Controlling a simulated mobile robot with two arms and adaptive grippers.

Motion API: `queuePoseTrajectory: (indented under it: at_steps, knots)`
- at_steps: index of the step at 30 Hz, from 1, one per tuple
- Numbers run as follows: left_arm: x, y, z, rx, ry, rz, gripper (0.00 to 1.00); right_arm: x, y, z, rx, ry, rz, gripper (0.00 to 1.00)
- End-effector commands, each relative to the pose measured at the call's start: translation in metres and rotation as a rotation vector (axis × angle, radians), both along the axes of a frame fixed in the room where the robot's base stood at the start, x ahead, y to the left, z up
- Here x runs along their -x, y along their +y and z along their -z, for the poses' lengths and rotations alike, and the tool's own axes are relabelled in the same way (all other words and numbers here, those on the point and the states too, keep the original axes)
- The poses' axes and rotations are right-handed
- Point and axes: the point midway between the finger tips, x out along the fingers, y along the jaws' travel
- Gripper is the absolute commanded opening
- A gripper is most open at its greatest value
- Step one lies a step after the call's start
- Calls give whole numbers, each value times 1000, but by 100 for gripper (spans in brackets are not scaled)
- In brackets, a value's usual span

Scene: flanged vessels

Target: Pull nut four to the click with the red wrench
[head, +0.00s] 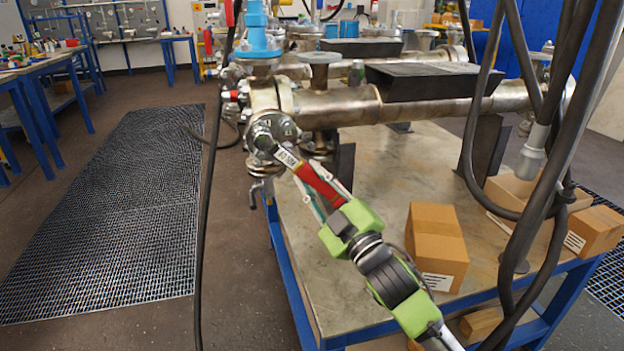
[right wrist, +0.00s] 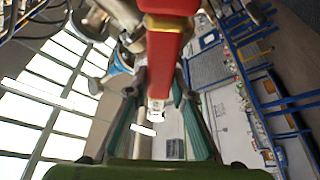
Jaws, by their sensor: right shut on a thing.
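The red wrench (head: 324,184) slants up and left from my right gripper (head: 320,196), which is shut on its handle. The wrench's far end meets the round flange (head: 272,127) at the near end of the steel vessel (head: 345,106). I cannot tell which nut it sits on or whether it is fully seated. In the right wrist view the red handle (right wrist: 163,65) runs between the green fingers of the right gripper (right wrist: 158,95). My left gripper is not in view.
The vessel lies on a blue-framed table (head: 375,165). A cardboard box (head: 436,245) stands right of my right arm, with more boxes (head: 592,230) farther right. Dark cables hang across the right side. A floor grating (head: 120,215) lies left; workbenches (head: 40,75) stand beyond it.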

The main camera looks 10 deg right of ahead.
Motion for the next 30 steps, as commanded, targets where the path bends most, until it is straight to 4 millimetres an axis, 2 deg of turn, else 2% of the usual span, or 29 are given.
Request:
queuePoseTrajectory:
  at_steps: [22, 30]
  knots:
    - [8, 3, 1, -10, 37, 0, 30, -22, 1, -4, -2, -7, -1, 0]
    - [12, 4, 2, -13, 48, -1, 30, -23, 1, -4, -2, -7, -2, 0]
